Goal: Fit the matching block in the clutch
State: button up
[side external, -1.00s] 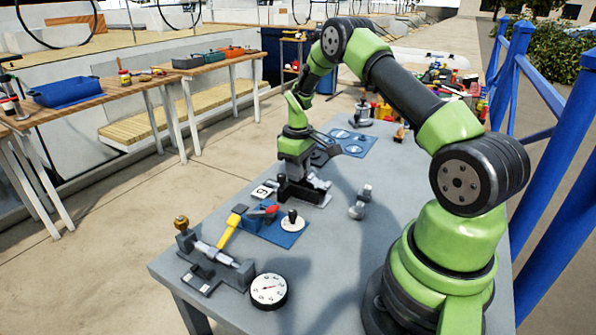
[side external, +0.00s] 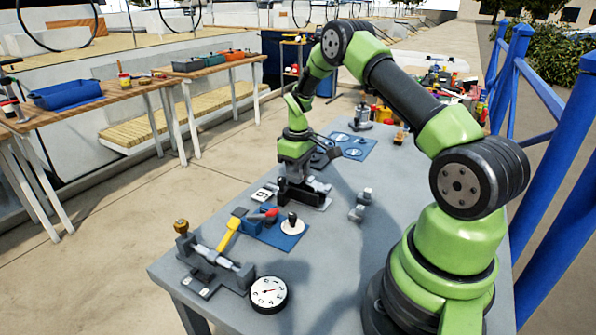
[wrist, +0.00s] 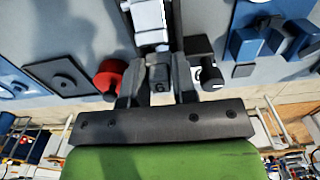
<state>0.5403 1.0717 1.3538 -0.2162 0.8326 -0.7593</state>
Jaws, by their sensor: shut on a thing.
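My gripper (side external: 293,176) points down over a dark fixture (side external: 313,198) with a light metal shaft, which looks like the clutch. In the wrist view my gripper (wrist: 158,92) is shut on a small dark grey block (wrist: 158,76) between its fingers. A pale metal shaft (wrist: 148,15) lies in line with the block, just beyond it. I cannot tell whether the block touches the shaft or is seated in the fixture. The fingers hide the block in the side view.
A number card (side external: 263,194) lies left of the fixture. A blue mat (side external: 285,240) carries a black-knobbed white disc (side external: 292,226), near a yellow-handled tool (side external: 231,231). A second shaft fixture (side external: 215,265) and a dial gauge (side external: 269,295) stand at the front. A grey metal part (side external: 360,204) stands to the right.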

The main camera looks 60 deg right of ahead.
jog(key=shift+f, duration=0.55)
jog(key=o, duration=1)
jog(key=shift+a, duration=0.1)
jog(key=shift+c, duration=0.2)
jog(key=shift+r, duration=0.5)
jog(key=shift+c, duration=0.2)
jog(key=shift+o, duration=1.3)
jog(key=shift+r, duration=2.45)
